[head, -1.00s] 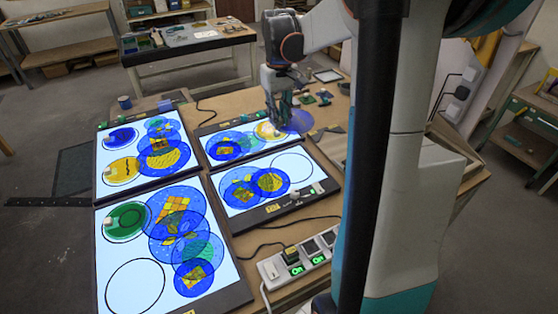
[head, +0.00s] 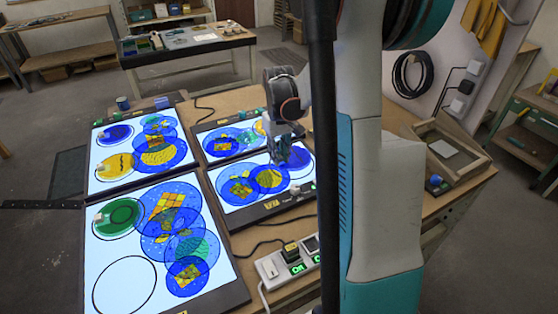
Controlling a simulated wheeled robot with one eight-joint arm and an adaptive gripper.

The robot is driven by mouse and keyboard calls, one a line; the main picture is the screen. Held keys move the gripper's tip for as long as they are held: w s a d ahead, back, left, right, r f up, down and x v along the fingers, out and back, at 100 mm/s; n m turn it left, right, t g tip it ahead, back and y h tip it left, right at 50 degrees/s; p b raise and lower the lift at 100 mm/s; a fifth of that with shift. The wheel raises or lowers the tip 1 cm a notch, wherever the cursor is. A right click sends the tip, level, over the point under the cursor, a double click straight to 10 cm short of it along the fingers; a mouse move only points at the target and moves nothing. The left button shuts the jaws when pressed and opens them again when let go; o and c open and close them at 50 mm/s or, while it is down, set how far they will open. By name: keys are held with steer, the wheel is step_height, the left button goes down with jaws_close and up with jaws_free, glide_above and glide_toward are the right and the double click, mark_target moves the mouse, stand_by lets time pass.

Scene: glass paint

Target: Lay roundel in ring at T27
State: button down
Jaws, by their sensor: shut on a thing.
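My gripper (head: 283,156) is shut on a blue glass roundel (head: 299,157) and holds it at the right end of the lower right light panel (head: 236,213). The roundel overlaps the black ring outline (head: 311,172) drawn there. My gripper hides part of both, and I cannot tell whether the roundel touches the panel or hangs just above it. Blue roundels with yellow patterned pieces (head: 269,180) lie to the left on the same panel. The yellow label (head: 272,204) on the panel's front edge is too small to read.
The lower left panel holds an empty black ring (head: 125,287) and several overlapping roundels. The upper left (head: 100,178) and upper right panels also hold roundels. A power strip (head: 291,262) with green lights and cables lies in front. My arm and column block the middle right.

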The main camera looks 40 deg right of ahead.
step_height(320, 180, down, 2)
steer(key=shift+f, duration=0.1)
steer(key=c, duration=1.9)
jaws_free()
steer(key=o, duration=0.4)
step_height(320, 180, up, 12)
steer(key=p, duration=0.3)
steer(key=shift+r+p, duration=0.2)
steer(key=shift+p, duration=0.15)
